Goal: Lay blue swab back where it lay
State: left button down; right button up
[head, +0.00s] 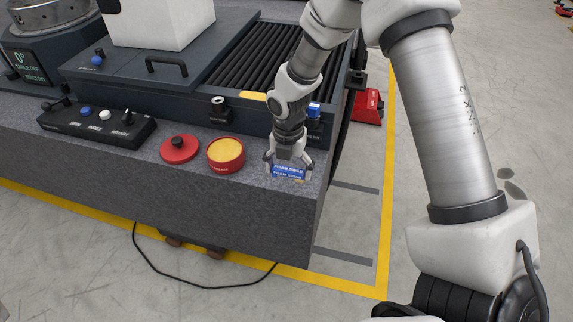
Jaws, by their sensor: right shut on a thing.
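The blue swab (289,171), a small blue block with white lettering reading "FOAM SWAB", is between the fingers of my right gripper (288,163). The gripper points down and is shut on it, over the front right corner of the granite bed (200,222). I cannot tell whether the swab touches the granite or hangs just above it. The fingers hide its sides and upper part. My left gripper is not in view.
An open red tin with yellow contents (225,152) stands left of the gripper, beside a red lid with a black knob (179,148). A black control box (97,125) sits further left. Dark bellows (255,58) lie behind. A red object (368,106) is beyond the bed.

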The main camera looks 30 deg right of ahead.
jog(key=w, duration=0.1)
jog(key=w+d, duration=0.1)
jog(key=w, duration=0.1)
jog(key=w+d, duration=0.1)
jog(key=shift+w+d+f, duration=0.1)
jog(key=shift+w+f, duration=0.25)
jog(key=shift+w, duration=0.05)
jog(key=shift+f, duration=1.7)
jog(key=shift+f, duration=0.15)
jog(key=o, duration=0.8)
jog(key=shift+c, duration=0.2)
notch_tip(320, 180, up, 12)
jog(key=shift+r+p, duration=0.2)
jog(key=shift+p, duration=0.15)
jog(key=shift+w, duration=0.1)
